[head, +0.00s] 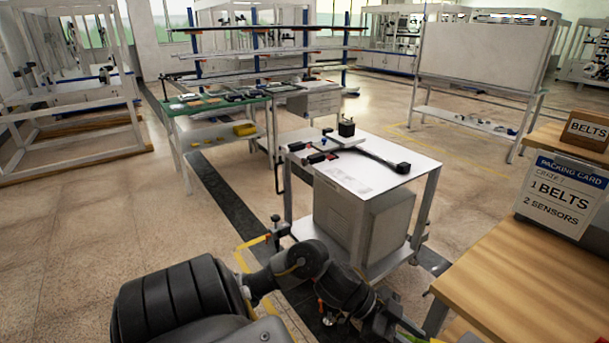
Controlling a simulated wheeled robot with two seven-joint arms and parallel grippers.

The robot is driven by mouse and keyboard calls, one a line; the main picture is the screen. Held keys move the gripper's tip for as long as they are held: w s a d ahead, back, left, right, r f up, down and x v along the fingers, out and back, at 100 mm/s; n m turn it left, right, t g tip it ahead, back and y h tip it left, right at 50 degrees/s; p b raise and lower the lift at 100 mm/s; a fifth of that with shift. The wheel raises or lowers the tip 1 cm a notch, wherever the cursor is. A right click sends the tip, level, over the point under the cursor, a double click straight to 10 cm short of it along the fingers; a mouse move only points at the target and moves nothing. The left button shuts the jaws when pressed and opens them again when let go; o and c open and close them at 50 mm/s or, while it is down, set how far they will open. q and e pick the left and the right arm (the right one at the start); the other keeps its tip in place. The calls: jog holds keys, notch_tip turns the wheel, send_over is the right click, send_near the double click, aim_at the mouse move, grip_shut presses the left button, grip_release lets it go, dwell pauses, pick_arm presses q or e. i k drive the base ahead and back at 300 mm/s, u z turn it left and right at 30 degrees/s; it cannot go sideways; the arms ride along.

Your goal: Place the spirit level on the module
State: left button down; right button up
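I cannot make out a spirit level for certain in the head view. A small yellow-green piece (410,338) shows at the bottom edge, cut off by the frame, beside the end of my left arm. That arm comes in from the bottom left and reaches right; its fingers are not clear. My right gripper is out of view. A white-topped cart (345,183) ahead carries a black motor-like block (346,128), a dark bar with a black end (402,167) and small black parts. I cannot tell which of these, if any, is the module.
A wooden table (530,265) stands at the right with a BELTS box (588,131) and a packing card (560,197). A green-topped bench (215,103) and rail rack (265,50) stand behind. A whiteboard-like panel (485,55) is at the back right. Floor is open at left.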

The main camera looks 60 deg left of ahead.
aim_at(348, 180)
jog(key=u, duration=2.7)
jog(key=i, duration=3)
jog(key=z, duration=3.4)
jog(key=i, duration=0.5)
